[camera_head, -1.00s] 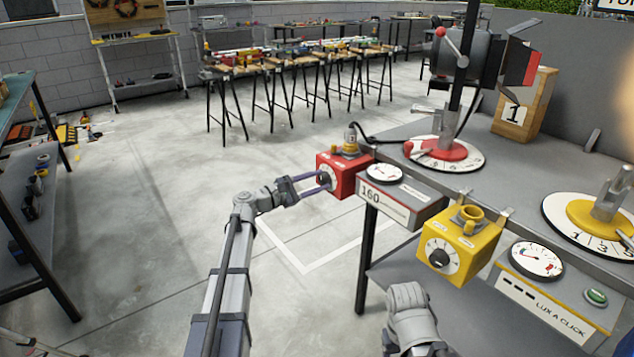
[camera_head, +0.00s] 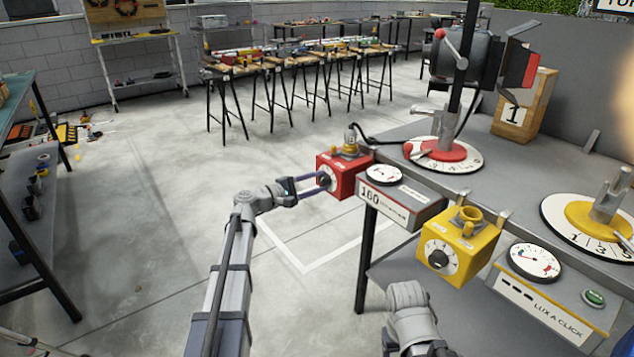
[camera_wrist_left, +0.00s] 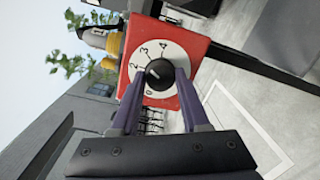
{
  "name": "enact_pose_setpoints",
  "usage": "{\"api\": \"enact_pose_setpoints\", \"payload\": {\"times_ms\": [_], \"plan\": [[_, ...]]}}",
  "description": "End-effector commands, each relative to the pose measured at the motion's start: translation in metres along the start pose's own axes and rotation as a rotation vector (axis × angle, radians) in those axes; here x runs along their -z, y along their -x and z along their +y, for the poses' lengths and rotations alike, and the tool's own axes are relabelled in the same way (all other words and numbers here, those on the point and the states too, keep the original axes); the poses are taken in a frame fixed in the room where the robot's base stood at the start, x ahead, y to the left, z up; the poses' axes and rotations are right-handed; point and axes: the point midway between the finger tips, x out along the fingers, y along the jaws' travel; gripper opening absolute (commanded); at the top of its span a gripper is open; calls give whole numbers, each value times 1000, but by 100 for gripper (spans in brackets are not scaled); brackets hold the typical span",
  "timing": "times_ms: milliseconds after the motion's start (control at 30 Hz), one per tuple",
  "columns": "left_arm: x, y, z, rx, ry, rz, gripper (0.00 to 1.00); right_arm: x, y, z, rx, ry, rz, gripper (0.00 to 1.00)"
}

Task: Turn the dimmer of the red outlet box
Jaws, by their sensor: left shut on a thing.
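The red outlet box (camera_head: 345,181) hangs at the left corner of the grey bench, with a bulb in a yellow socket (camera_head: 350,143) on top. Its front has a white dial with numbers (camera_wrist_left: 168,48) and a black dimmer knob (camera_wrist_left: 160,73). My left gripper (camera_head: 321,182) reaches the knob from the left. In the left wrist view its two purple fingers (camera_wrist_left: 158,77) close on the knob from both sides. The exact setting of the knob is hard to read. My right gripper's fingers do not show.
A yellow outlet box (camera_head: 453,250) and a LUX A CLICK meter (camera_head: 543,300) follow along the bench edge. A stage lamp (camera_head: 468,55) stands above a red turntable.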

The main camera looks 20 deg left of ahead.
Motion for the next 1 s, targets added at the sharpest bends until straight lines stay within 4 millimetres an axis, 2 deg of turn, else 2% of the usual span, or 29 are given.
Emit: {"api": "enact_pose_setpoints", "payload": {"times_ms": [400, 933, 967, 1000], "plan": [[-1, 0, -1, 8, -167, 8, 0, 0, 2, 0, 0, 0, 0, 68], [-1, 0, -1, 10, -185, 9, 0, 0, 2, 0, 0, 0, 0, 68], [-1, 0, -1, 10, -185, 9, 49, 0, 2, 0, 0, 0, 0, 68], [-1, 0, -1, 10, -185, 9, 53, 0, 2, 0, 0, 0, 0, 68]]}}
